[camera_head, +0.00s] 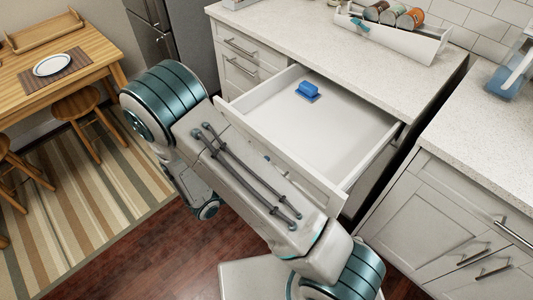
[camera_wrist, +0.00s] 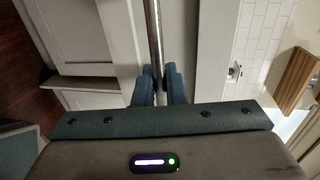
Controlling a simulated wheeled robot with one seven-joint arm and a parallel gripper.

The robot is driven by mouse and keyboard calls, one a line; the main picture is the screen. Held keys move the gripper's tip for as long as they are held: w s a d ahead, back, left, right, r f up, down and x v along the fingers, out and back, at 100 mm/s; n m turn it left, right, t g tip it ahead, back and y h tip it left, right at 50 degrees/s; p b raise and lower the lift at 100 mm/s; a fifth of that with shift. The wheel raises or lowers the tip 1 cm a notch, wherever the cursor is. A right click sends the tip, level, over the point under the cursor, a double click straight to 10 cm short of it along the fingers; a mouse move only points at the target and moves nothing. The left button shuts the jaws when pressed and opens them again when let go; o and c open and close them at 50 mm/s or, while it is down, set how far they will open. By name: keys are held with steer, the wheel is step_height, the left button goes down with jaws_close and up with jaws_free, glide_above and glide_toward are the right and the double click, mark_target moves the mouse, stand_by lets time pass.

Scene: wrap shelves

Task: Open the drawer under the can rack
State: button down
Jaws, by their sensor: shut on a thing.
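The drawer (camera_head: 345,128) under the can rack is pulled well out from the counter, and its white inside shows in the head view. A blue object (camera_head: 308,91) lies inside towards the back. The white can rack (camera_head: 395,42) stands on the counter above, holding several cans. In the wrist view, my gripper (camera_wrist: 159,84) has its two blue fingers shut around the metal bar handle (camera_wrist: 154,30). In the head view my arm hides the gripper, the handle and part of the drawer front.
Closed drawers (camera_head: 242,58) are left of the open one. Another cabinet (camera_head: 430,210) stands at the right, across a narrow dark gap. A wooden table (camera_head: 60,52) with a plate, stools (camera_head: 78,105) and a striped rug (camera_head: 85,205) are at the left.

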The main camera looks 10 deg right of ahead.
steer(key=shift+s+a, duration=0.35)
steer(key=shift+a, duration=0.15)
steer(key=c, duration=1.6)
jaws_free()
steer(key=v, duration=1.4)
steer(key=shift+b, duration=0.35)
steer(key=shift+w, duration=0.1)
